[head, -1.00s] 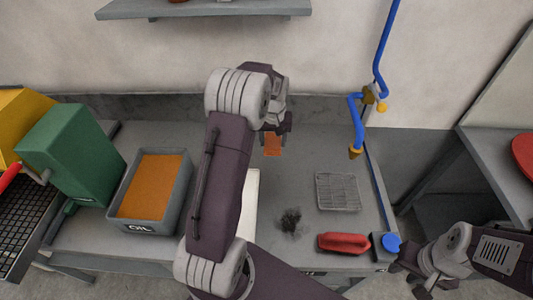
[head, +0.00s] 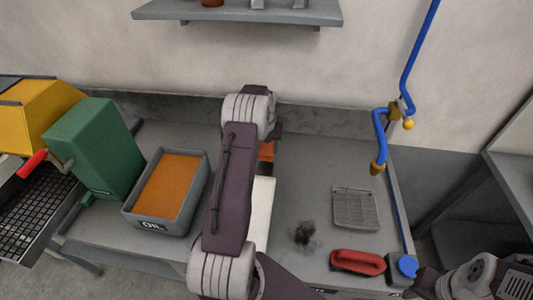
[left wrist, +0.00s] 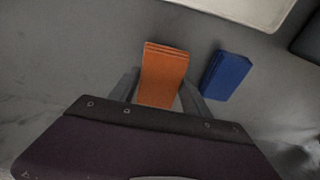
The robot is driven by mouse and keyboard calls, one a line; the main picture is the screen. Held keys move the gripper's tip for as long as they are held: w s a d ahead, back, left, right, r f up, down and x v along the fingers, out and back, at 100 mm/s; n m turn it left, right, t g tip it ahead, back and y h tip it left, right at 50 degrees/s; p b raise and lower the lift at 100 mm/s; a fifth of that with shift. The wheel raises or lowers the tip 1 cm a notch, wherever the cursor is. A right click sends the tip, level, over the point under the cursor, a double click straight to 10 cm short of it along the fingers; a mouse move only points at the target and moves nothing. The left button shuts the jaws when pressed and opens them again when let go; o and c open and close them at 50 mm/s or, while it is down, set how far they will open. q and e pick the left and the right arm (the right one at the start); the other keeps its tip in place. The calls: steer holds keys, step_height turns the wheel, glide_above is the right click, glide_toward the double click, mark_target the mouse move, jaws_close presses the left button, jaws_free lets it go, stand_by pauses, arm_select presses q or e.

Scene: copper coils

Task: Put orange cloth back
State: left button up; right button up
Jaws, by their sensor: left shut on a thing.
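The orange cloth (left wrist: 163,76) is a folded strip between the fingers of my left gripper (left wrist: 162,92), which is shut on it. In the head view the cloth (head: 266,151) shows as a small orange patch under the left gripper (head: 271,138), over the back part of the bench. My forearm hides part of this area. A blue folded cloth (left wrist: 227,75) lies just right of the orange one, apart from it, in the left wrist view. My right gripper (head: 424,284) is partly in view at the lower right; its jaws are unclear.
An oil tray (head: 205,190) and a green box (head: 96,150) stand on the left. A white flat thing (head: 263,205) lies beside my arm. A wire rack (head: 356,208), dark smudge (head: 303,233), red brush (head: 358,262) and blue pipe (head: 381,140) are on the right.

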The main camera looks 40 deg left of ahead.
mark_target(267, 154)
arm_select(q)
steer(key=shift+d+f, duration=0.15)
steer(key=shift+f, duration=0.25)
step_height(267, 154, down, 3)
steer(key=shift+f, duration=0.25)
steer(key=o, duration=1.3)
steer(key=r, duration=0.4)
steer(key=s+r, duration=0.1)
steer(key=r, duration=0.7)
steer(key=shift+s+d+r, duration=0.1)
steer(key=shift+s+d, duration=0.15)
steer(key=shift+d, duration=0.15)
steer(key=s+d+f+m+h, duration=0.1)
steer(key=s+d+m, duration=0.4)
steer(key=s+d, duration=1.5)
steer(key=d, duration=0.4)
steer(key=shift+s+f+m, duration=0.3)
steer(key=shift+s+f, duration=0.05)
